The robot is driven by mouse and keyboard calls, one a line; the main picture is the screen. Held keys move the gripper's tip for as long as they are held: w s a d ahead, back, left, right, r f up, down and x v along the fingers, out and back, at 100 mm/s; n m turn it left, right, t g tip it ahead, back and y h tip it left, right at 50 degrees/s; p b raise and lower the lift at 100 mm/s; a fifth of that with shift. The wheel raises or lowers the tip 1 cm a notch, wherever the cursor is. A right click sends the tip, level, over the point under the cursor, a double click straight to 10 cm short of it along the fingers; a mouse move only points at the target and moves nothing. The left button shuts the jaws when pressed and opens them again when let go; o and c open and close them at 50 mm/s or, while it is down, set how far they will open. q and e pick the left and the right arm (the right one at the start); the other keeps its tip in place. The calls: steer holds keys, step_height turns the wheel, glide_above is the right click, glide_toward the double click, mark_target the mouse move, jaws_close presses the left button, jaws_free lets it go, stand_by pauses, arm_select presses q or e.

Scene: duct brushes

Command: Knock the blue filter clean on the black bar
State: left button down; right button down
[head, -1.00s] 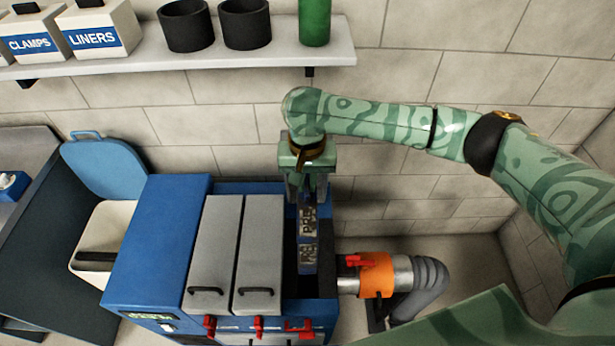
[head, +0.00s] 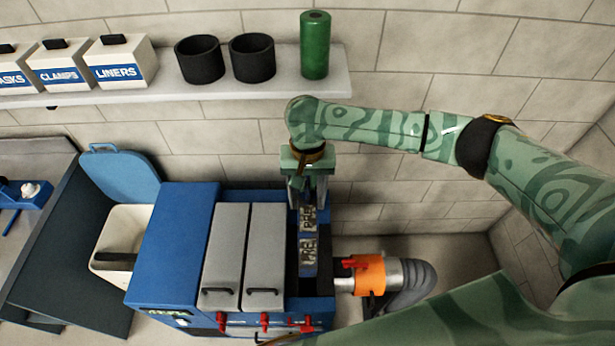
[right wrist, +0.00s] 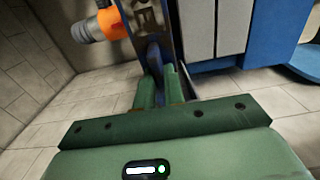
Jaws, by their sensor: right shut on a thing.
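The blue filter (head: 308,250), with pale patches lettered "PRE", stands in the open right-hand slot of the blue machine (head: 172,245). My right gripper (head: 308,192) points down over the slot's back end and is shut on the filter's upper back end. In the right wrist view, the fingers (right wrist: 157,88) close on a blue part (right wrist: 154,58) of it. How far the filter sits inside the slot is hard to tell. The black bar (head: 114,261) lies across the white bin (head: 122,228), left of the machine. My left gripper is out of view.
Two grey covers (head: 226,250) lie left of the slot. An orange-collared pipe (head: 369,275) leaves the machine's right side. The bin's blue lid (head: 120,175) stands open. A shelf (head: 150,92) with boxes, black cups and a green cylinder (head: 315,45) runs above.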

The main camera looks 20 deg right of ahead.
step_height(320, 180, up, 6)
steer(key=p, duration=0.5)
steer(key=shift+f+p, duration=0.2)
steer(key=shift+p, duration=0.2)
steer(key=shift+r, duration=1.2)
